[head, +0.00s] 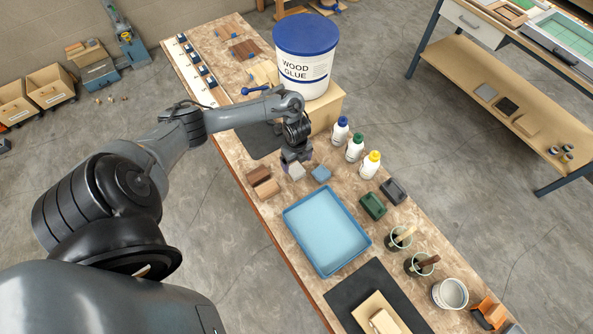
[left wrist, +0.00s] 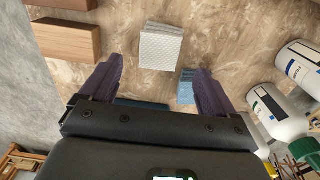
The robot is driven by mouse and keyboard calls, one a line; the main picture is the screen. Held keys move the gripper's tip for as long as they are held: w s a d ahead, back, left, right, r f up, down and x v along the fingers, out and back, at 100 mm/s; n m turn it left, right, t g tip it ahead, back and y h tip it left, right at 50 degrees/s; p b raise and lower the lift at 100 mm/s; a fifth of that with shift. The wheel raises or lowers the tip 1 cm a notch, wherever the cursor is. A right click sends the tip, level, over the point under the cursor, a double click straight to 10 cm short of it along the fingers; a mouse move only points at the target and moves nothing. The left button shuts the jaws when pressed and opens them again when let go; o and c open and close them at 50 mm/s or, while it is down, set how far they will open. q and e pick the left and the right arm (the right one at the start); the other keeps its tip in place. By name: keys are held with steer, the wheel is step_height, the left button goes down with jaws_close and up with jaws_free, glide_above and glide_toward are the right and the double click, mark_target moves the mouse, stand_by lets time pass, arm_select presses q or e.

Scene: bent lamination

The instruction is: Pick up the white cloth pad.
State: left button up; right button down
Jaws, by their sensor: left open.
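The white cloth pad (head: 296,172) lies on the wooden bench, just below my left gripper (head: 297,158) in the head view. In the left wrist view the pad (left wrist: 161,48) is a textured white block ahead of the fingers, nearly centred between them. My left gripper (left wrist: 153,88) is open, its two purple fingers apart and nothing between them. I cannot tell the exact height of the fingers above the bench. My right gripper is not in view.
A blue pad (head: 321,173) lies close right of the white one. Brown wooden blocks (head: 262,182) lie to its left. Several bottles (head: 355,147) stand to the right. A blue tray (head: 326,230) lies nearer, and a wood glue bucket (head: 305,55) stands behind on a box.

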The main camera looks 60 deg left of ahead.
mark_target(296, 169)
arm_select(q)
steer(key=shift+f, duration=2.8)
steer(key=c, duration=1.1)
